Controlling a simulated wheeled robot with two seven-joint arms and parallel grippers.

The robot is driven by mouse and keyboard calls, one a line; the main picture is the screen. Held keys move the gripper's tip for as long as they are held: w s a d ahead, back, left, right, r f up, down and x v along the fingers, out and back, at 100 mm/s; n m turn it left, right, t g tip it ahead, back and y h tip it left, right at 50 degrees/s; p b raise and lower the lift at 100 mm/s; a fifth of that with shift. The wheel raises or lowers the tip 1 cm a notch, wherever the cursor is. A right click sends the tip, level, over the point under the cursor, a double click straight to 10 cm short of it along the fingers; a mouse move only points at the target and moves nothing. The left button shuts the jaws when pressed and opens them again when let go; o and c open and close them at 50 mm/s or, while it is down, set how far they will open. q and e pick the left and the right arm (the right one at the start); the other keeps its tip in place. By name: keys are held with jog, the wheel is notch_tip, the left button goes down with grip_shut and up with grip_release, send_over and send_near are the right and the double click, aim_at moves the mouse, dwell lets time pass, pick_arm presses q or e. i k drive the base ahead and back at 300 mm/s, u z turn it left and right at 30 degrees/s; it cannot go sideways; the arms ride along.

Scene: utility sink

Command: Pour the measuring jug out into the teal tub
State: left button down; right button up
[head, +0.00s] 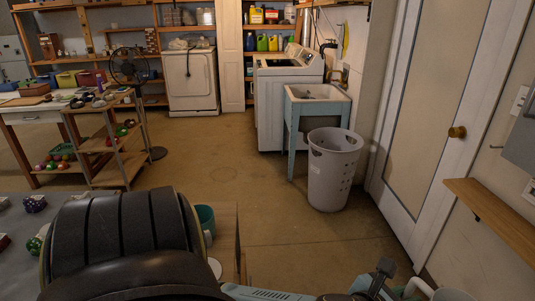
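A teal container (204,219), which may be the teal tub, stands on a wooden surface just right of a large black rounded shape. Only its right part shows; the rest is hidden. I cannot make out the measuring jug for certain. A pale rounded piece (450,295) is cut off by the bottom edge, and I cannot tell what it is. A dark grey piece that looks like my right gripper (384,272) is low at the bottom right, mostly cut off; its fingers and any hold are unclear. My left gripper is not in view.
A grey tabletop (95,203) with small patterned balls lies at the left. A perforated laundry bin (333,172) stands before the utility sink (317,94). A wooden shelf stand (112,145) is at the left. The middle floor is clear.

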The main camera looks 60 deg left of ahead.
aim_at(206, 213)
jog(key=i, duration=0.55)
jog(key=u, duration=1.6)
jog(key=i, duration=2.9)
jog(key=u, duration=1.45)
